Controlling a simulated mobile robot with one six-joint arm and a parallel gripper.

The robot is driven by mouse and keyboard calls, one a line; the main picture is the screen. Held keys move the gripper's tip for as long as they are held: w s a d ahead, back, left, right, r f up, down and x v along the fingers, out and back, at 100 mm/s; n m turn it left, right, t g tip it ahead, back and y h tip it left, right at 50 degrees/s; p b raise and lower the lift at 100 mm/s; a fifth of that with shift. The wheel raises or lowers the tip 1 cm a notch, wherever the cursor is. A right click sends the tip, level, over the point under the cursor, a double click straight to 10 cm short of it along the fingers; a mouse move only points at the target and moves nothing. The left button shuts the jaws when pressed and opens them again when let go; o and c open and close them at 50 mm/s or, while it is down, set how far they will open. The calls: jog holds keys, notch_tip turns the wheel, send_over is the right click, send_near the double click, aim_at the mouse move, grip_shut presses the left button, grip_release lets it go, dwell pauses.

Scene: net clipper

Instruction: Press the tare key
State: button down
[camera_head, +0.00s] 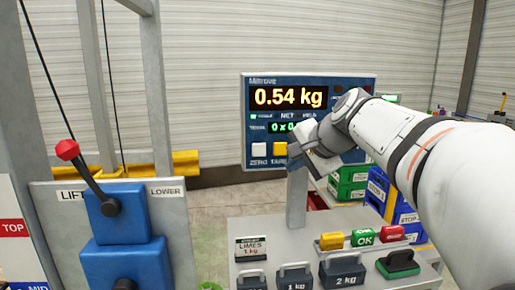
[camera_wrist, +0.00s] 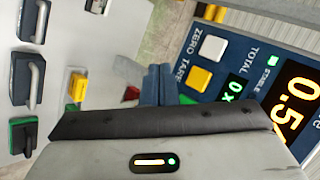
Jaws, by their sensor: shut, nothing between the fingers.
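The scale's blue indicator panel (camera_head: 350,84) stands on a post and reads 0.54 kg. Its yellow tare key (camera_head: 279,148) sits right of the white zero key (camera_head: 259,149), above their labels. In the wrist view the yellow tare key (camera_wrist: 198,79) shows beside the white zero key (camera_wrist: 211,47), and part of a green key (camera_wrist: 187,99) is visible. My gripper (camera_head: 297,152) is shut and empty, just right of the tare key in the head view. Its closed fingers (camera_wrist: 158,84) point toward the panel's lower edge in the wrist view. Contact with a key cannot be told.
Below the panel a grey bench (camera_head: 310,243) holds several weights, including a 2 kg one (camera_head: 342,272), and yellow, green and red blocks. A lever box (camera_head: 116,212) with a red knob stands left. Green crates (camera_head: 349,181) and blue crates stand behind right.

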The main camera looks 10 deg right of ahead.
jog(key=p, duration=0.3)
send_near(278, 155)
jog(key=shift+s+f+x, duration=0.1)
jog(key=shift+s+x, duration=0.05)
jog(key=shift+x, duration=0.7)
jog(key=shift+s+f+x, duration=0.1)
jog(key=shift+x, duration=0.75)
jog(key=shift+s+f+x, duration=0.1)
jog(key=shift+s+x, duration=0.05)
jog(key=shift+x, duration=0.65)
jog(key=shift+w+a, duration=0.15)
jog(key=shift+w, duration=0.05)
jog(key=shift+w, duration=0.25)
jog(key=shift+w+p, duration=0.4)
jog(key=shift+p, duration=0.05)
jog(key=shift+s, duration=0.1)
dwell(0.4)
jog(key=shift+s+b, duration=0.35)
jog(key=shift+s, duration=0.4)
jog(key=shift+s+f, duration=0.1)
jog(key=s+b, duration=0.2)
jog(key=s, duration=0.2)
jog(key=shift+s, duration=0.4)
